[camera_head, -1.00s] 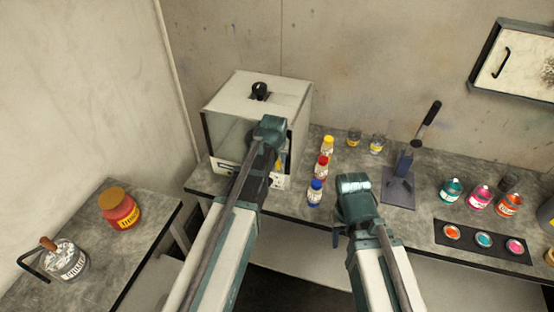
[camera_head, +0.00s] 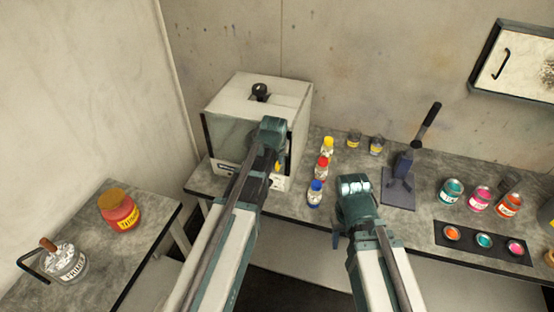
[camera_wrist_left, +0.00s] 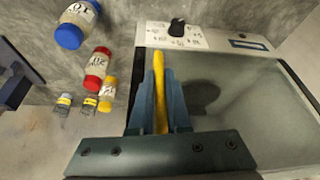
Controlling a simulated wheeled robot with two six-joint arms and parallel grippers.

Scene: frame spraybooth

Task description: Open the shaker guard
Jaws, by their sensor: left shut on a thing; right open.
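The shaker is a white box (camera_head: 283,100) on the bench in the head view, with a black knob (camera_head: 259,92) on top. Its guard is a dark-framed, see-through panel (camera_head: 228,135) on the front; it appears closed. In the left wrist view the guard (camera_wrist_left: 240,100) fills the right side, with a yellow upright handle (camera_wrist_left: 159,72) near its left edge. My left gripper (camera_wrist_left: 160,100) is shut on that handle, one finger on each side. In the head view my left wrist hides most of the handle. My right gripper (camera_head: 353,185) is open and empty above the bench front.
Yellow (camera_head: 328,146), red (camera_head: 322,168) and blue-capped (camera_head: 316,193) bottles stand just right of the shaker. A grey lever press (camera_head: 399,185) stands further right, with paint jars beyond. A side table at left holds a red jar (camera_head: 120,212) and a primer can (camera_head: 65,264).

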